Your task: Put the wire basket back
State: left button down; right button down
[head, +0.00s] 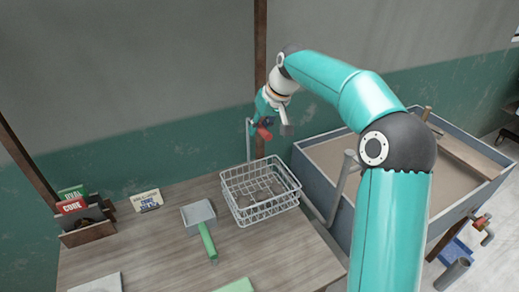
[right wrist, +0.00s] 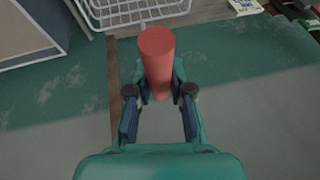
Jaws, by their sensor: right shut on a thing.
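The wire basket (head: 238,207) is a pale, open-topped wire tray. It stands upright on the right part of the wooden table, and part of it shows at the top of the right wrist view (right wrist: 136,22). My right gripper (head: 264,128) is up by the wall, above and behind the basket and apart from it. In the right wrist view, its fingers (right wrist: 158,90) are shut on a red cylinder (right wrist: 157,58). My left gripper is in neither view.
A grey dustpan with a green handle (head: 207,240) lies left of the basket on the table (head: 150,245). A rack with red and green packets (head: 75,210) and a small card (head: 146,200) stand behind. A blue-grey trough (head: 330,190) is at the right.

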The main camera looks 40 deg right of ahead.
notch_tip(320, 180, down, 6)
dwell(0.5)
jog(key=shift+f, duration=0.1)
jog(key=c, duration=1)
grip_release()
jog(key=shift+a, duration=0.1)
jog(key=shift+c, duration=0.2)
jog(key=v, duration=1.2)
jog(key=shift+b, duration=0.3)
